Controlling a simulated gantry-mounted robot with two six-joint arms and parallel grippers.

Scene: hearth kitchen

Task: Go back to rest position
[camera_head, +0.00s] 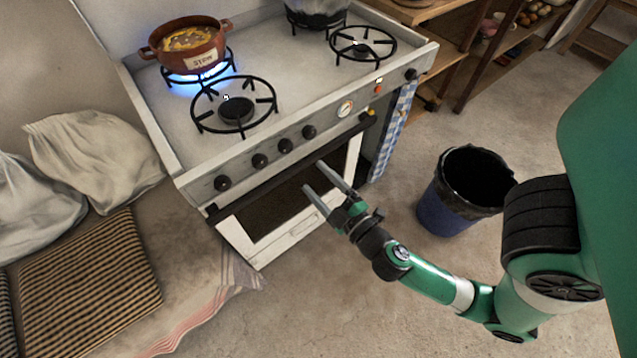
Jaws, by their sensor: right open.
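My right gripper (322,188) is in the head view, in front of the stove's oven door (285,210). Its two grey fingers are apart, pointing up and left towards the door, with nothing between them. I cannot tell whether the fingers touch the door or its dark handle bar. My right arm reaches in from the right side of the picture. My left gripper is not in view.
The white stove (270,75) carries a stew pot (188,45) over a lit blue flame. A blue bin (455,205) with a black liner stands right of the gripper. A striped cushion (85,285) and sacks (95,150) lie left. Floor below is clear.

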